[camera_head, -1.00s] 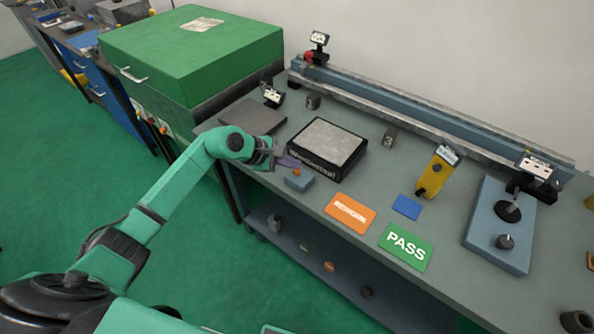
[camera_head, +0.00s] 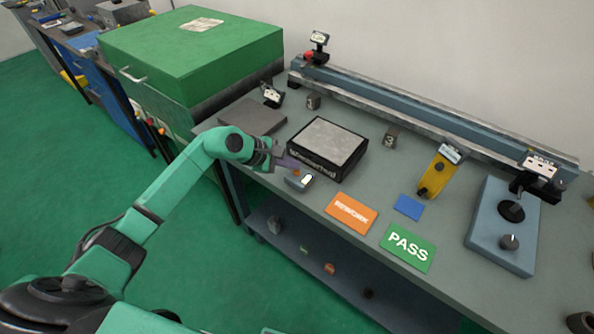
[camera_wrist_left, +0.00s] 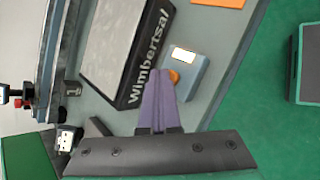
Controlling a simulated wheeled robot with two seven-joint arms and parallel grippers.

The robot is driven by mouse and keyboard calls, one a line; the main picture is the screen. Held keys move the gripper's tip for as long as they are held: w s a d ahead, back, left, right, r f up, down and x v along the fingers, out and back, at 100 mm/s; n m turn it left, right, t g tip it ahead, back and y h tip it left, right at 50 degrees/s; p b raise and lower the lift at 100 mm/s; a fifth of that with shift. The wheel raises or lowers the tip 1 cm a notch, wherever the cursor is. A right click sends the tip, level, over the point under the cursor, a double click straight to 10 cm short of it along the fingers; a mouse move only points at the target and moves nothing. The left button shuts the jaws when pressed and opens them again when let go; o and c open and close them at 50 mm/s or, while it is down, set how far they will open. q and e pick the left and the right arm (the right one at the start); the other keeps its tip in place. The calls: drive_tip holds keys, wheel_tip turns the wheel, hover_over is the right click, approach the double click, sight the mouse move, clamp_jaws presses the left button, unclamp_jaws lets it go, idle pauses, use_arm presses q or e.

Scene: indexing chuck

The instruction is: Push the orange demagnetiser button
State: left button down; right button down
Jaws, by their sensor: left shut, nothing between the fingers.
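The orange button (camera_head: 296,172) sits on a small blue-grey box (camera_head: 293,184) at the table's front edge, and a white lit window (camera_head: 307,179) shows on the box. In the left wrist view the button (camera_wrist_left: 174,77) is partly covered by my fingers, and the white window (camera_wrist_left: 183,56) is beyond it. My left gripper (camera_head: 289,162), with purple fingers, is shut and empty. Its fingertips (camera_wrist_left: 160,73) are right at the button; I cannot tell if they touch it. My right gripper is not in view.
A black-sided block with a grey top (camera_head: 330,142) stands close behind the box. An orange REWORK card (camera_head: 351,213) and a green PASS card (camera_head: 407,248) lie to the right. A green cabinet (camera_head: 190,50) stands at the left.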

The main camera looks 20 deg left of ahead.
use_arm(q)
drive_tip(key=shift+r, duration=0.3)
wheel_tip(320, 180, up, 6)
drive_tip(key=p, duration=0.2)
idle(0.5)
